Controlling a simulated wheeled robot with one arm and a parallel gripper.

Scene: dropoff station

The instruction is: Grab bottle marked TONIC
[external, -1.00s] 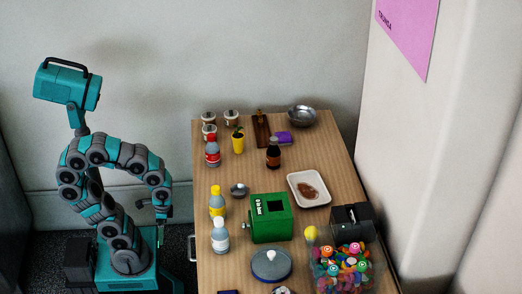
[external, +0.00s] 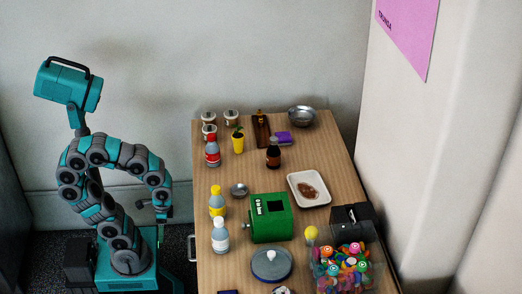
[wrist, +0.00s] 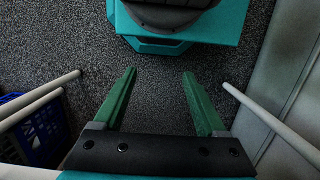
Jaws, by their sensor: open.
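Several bottles stand upright on the wooden table (external: 232,172): one with a red cap and red label (external: 212,152), one with a yellow cap and yellow label (external: 217,203), one with a white cap and white label (external: 220,238), and a dark brown one (external: 273,155). Their labels are too small to read, so I cannot tell which is marked TONIC. My gripper (external: 160,208) hangs left of the table, apart from every bottle. In the wrist view my gripper (wrist: 159,76) is open and empty above the dark floor.
A blue crate (wrist: 40,130) shows in the wrist view.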

